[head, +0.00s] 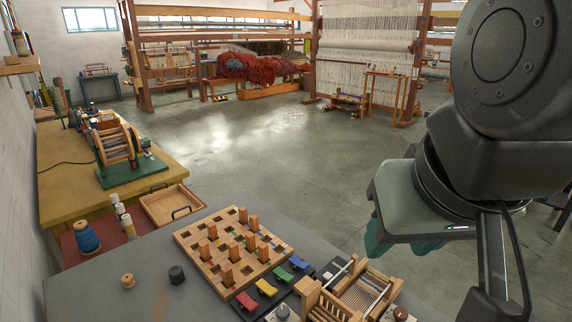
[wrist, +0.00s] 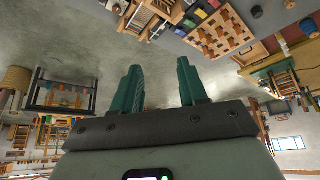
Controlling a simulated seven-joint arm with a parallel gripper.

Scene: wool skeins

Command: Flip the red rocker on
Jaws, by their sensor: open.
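The red rocker (head: 246,301) is the nearest in a row of coloured rockers at the front of the grey table. The red rocker's tilt is too small to read. My gripper (head: 378,242) is to the right of the row, off the table's edge and well apart from the rockers. In the wrist view its two teal fingers (wrist: 160,72) are apart with nothing between them.
A wooden peg board (head: 190,240) with several upright pegs lies behind the rockers. A small wooden loom (head: 362,294) and a knob (head: 282,311) stand to the right of the red rocker. A dark spool (head: 177,274) and a wooden spool (head: 128,281) stand left on the grey table (head: 75,297).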

